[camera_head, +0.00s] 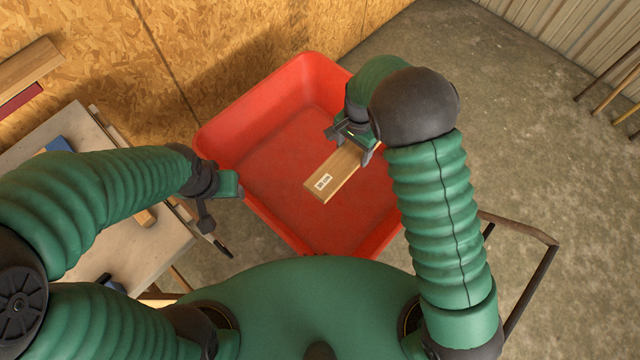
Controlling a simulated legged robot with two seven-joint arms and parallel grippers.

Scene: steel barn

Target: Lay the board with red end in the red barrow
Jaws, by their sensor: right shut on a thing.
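A light wooden board (332,178) with a white label on its near end is in my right gripper (352,142). The gripper is shut on it near its far end. No red end shows on this board; its far end is hidden by the gripper and wrist. The board is over the inside of the red barrow (300,85), whose tray lies in the middle of the view. I cannot tell whether the board touches the tray floor. My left gripper (226,188) is at the barrow's left rim, seen side-on, and its jaw opening is unclear.
A workbench (155,250) at the left bears a blue item (60,145) and a piece of wood, partly hidden by my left arm. A wooden piece and a red surface (20,100) show at the far left.

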